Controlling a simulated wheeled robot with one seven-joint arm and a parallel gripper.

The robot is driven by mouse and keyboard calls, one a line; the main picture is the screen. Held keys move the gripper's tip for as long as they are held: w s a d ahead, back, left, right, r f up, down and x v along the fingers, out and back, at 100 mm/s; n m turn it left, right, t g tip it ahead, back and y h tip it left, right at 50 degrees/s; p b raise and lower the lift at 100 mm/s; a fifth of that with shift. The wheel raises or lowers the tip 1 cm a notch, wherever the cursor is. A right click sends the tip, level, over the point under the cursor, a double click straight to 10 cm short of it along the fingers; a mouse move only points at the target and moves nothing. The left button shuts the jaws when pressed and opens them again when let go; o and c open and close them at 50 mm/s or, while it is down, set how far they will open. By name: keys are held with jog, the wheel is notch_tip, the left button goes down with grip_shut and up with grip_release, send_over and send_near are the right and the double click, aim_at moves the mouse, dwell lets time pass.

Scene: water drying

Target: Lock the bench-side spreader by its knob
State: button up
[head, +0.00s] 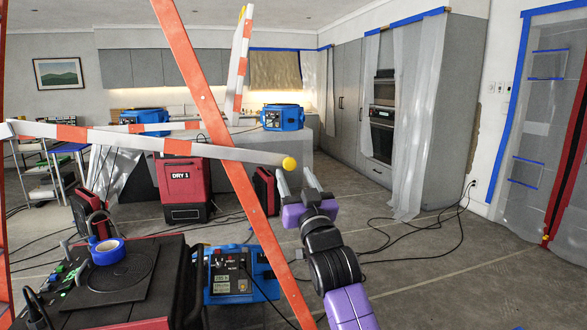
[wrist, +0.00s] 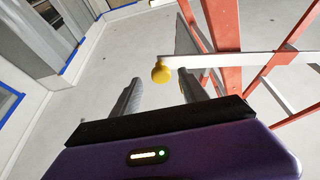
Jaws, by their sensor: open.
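A white and orange striped spreader bar (head: 120,139) runs nearly level across the orange stepladder (head: 214,120) in the head view. A round yellow knob (head: 289,163) sits at its right end. In the wrist view the knob (wrist: 161,72) stands just beyond my fingertips, between their lines, with the pale bar (wrist: 215,60) running right from it. My gripper (head: 297,176) is open and empty, its two grey fingers pointing toward the knob; no contact shows. A second striped bar (head: 238,75) stands steeply up on the ladder, with a yellow end at its top.
A red dryer (head: 185,190) and a blue unit (head: 235,275) stand on the floor. Cables (head: 425,225) lie on the right floor, which is otherwise mostly clear. Plastic sheeting (head: 405,130) hangs behind.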

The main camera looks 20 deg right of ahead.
jog(key=shift+x, duration=1.35)
grip_shut()
jog(key=shift+a, duration=0.1)
dwell(0.4)
